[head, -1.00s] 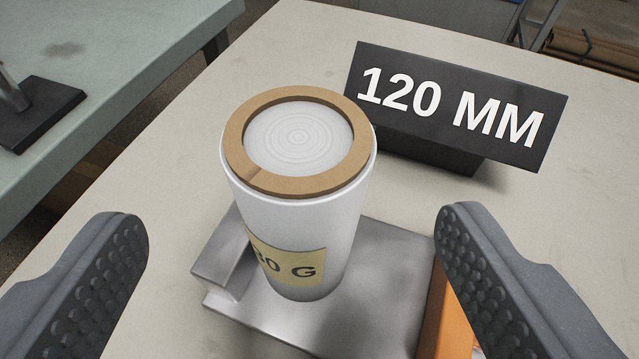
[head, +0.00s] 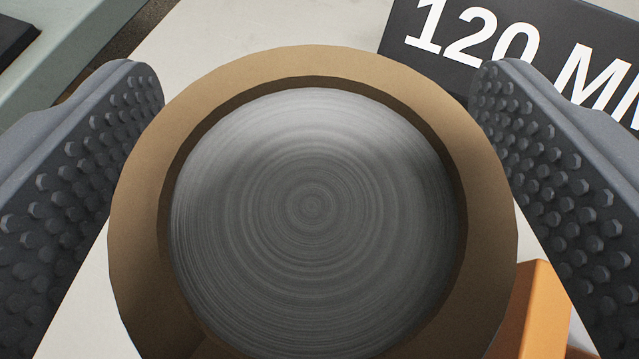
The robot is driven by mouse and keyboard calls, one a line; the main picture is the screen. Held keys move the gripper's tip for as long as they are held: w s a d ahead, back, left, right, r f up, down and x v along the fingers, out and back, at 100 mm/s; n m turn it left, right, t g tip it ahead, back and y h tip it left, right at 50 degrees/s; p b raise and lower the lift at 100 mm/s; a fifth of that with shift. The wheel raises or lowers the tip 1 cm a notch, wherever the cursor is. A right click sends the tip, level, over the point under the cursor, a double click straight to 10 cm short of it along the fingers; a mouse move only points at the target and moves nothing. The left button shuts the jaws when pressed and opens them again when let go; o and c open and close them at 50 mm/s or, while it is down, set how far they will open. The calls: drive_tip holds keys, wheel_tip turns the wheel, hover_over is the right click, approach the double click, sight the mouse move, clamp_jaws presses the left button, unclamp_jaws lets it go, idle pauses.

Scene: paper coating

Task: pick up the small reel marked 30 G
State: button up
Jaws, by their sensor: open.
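The small reel (head: 480,215) stands upright right below the camera and fills the middle of the head view. I see its brown ring-shaped top rim and the grey, concentric-ringed end inside it. Its 30 G label and its white side are hidden from this angle. My gripper (head: 318,135) is open, with one studded finger on the left of the reel and the other on the right. The fingers reach to either side of the reel's top; I cannot tell whether either one touches it.
A black sign (head: 455,45) reading 120 MM stands behind the reel at the upper right, partly covered by the right finger. An orange block (head: 530,310) is at the lower right. The pale table top (head: 225,25) is bare behind the reel. A greenish table (head: 75,40) is at the upper left.

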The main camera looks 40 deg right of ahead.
drive_tip(key=shift+r, duration=0.1)
drive_tip(key=c, duration=1.5)
